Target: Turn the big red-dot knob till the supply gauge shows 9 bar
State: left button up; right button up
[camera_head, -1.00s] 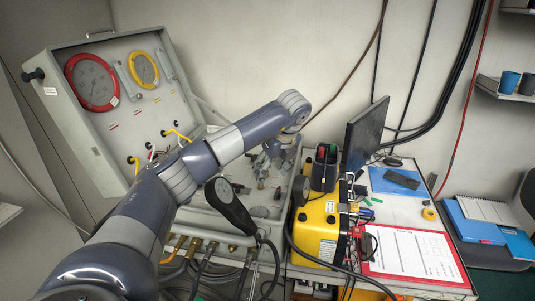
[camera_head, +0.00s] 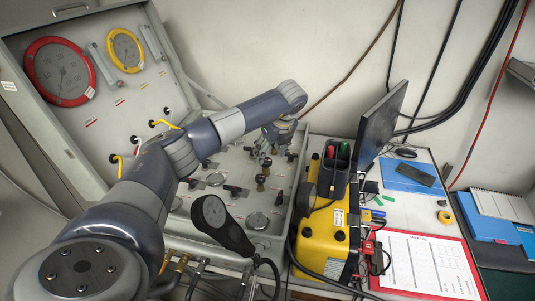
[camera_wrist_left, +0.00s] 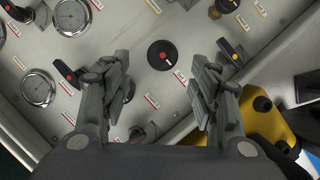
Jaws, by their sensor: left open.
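The big red-dot knob is a round black knob (camera_wrist_left: 162,55) in the left wrist view, on the pale panel. My left gripper (camera_wrist_left: 159,78) is open and empty; the knob shows between its fingertips, and I cannot tell how far beyond them it lies. In the head view the left gripper (camera_head: 272,146) is over the lower panel, its arm crossing from the left, and the knob cannot be made out. A large red-rimmed gauge (camera_head: 60,72) and a smaller yellow-rimmed gauge (camera_head: 125,50) are on the raised lid. Their readings are too small to tell. My right gripper is not in view.
Other knobs, including a red-dot lever (camera_wrist_left: 68,72) and a yellow-dot lever (camera_wrist_left: 231,54), and small gauges (camera_wrist_left: 38,88) surround the knob. A black handheld gauge (camera_head: 221,222) rises in front of the panel. A yellow case (camera_head: 322,235) stands right of the panel, before a dark monitor (camera_head: 383,123).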

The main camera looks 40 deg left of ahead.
aim_at(266, 160)
pick_arm(q)
jog(key=x, duration=0.3)
jog(key=shift+w+a+f+p, duration=0.15)
jog(key=shift+w+a+p, duration=0.1)
jog(key=shift+a+p, duration=0.15)
jog(key=shift+a+f, duration=0.1)
jog(key=shift+f, duration=0.7)
jog(key=shift+w, duration=0.1)
jog(key=c, duration=0.9)
jog(key=shift+c, duration=0.8)
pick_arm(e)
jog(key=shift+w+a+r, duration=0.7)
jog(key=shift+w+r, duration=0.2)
